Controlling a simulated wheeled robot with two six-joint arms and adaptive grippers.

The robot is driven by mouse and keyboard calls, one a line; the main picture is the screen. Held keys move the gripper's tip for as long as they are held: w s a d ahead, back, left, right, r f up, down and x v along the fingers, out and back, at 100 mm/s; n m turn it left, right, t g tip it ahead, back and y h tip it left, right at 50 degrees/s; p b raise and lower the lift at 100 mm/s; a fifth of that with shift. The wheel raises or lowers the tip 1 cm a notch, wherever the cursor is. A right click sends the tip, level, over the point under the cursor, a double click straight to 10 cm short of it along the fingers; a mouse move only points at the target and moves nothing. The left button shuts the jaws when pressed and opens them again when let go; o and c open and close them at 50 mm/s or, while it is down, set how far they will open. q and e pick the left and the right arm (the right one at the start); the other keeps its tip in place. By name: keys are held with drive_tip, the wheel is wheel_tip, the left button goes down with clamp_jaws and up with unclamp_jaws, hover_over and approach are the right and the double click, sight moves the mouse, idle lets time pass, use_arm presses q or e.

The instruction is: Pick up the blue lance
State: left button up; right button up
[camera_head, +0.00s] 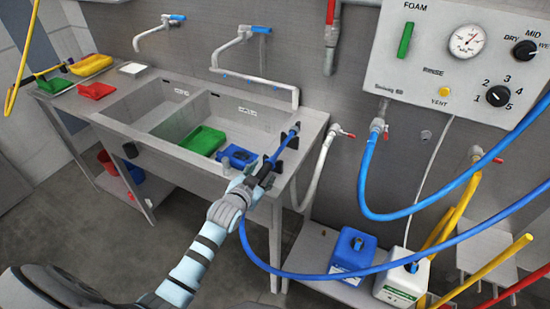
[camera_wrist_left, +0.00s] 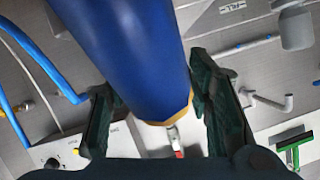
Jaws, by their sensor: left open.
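The blue lance (camera_head: 281,149) lies along the right end of the sink bench, by dark holder pieces (camera_head: 292,141), its far end pointing up and right. My left gripper (camera_head: 262,173) is at its near end. In the left wrist view the thick blue body of the lance (camera_wrist_left: 130,55), with a yellowish rim at its lower end, lies between the two dark fingers of my left gripper (camera_wrist_left: 152,95). The fingers are open, with a visible gap at the right finger; whether the left one touches cannot be told. My right gripper is not in view.
A blue hose (camera_head: 330,276) runs from near my gripper across to the right. The sink (camera_head: 165,111) holds green and blue trays. A blue canister (camera_head: 352,252) and a white canister (camera_head: 402,281) stand on a low shelf. The foam panel (camera_head: 440,85) hangs above.

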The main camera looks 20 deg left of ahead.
use_arm(q)
drive_tip(key=shift+w+f, duration=0.35)
drive_tip(key=shift+w, duration=0.25)
drive_tip(key=shift+s+r, duration=0.1)
drive_tip(key=c, duration=0.8)
wheel_tip(320, 180, up, 25)
drive_tip(key=p, duration=0.6)
drive_tip(key=shift+o, duration=0.3)
